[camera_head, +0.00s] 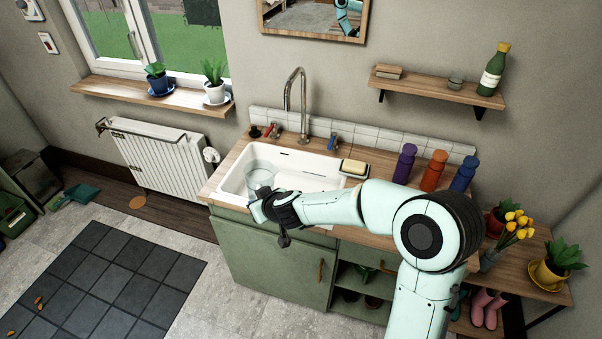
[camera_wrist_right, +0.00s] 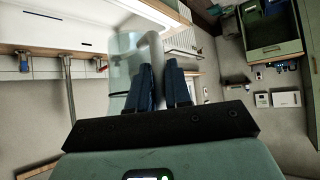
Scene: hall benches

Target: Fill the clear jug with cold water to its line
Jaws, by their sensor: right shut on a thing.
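The clear jug (camera_head: 261,176) is at the front left of the white sink (camera_head: 308,167), above its front rim. My right gripper (camera_head: 268,204) is shut on the jug's handle; the wrist view shows the handle (camera_wrist_right: 155,55) between the two blue fingers (camera_wrist_right: 160,88), with the jug body (camera_wrist_right: 125,75) beside them. The curved metal spout (camera_head: 302,100) stands behind the sink. A red-marked tap (camera_head: 271,131) is left of it and a blue-marked tap (camera_head: 333,141) right of it. My left gripper is not in view.
A soap dish with a yellow sponge (camera_head: 354,167) sits right of the sink. Purple (camera_head: 404,163), orange (camera_head: 433,170) and blue (camera_head: 463,173) bottles stand on the counter farther right, behind my right arm. A black stopper-like object (camera_head: 255,132) lies left of the red-marked tap.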

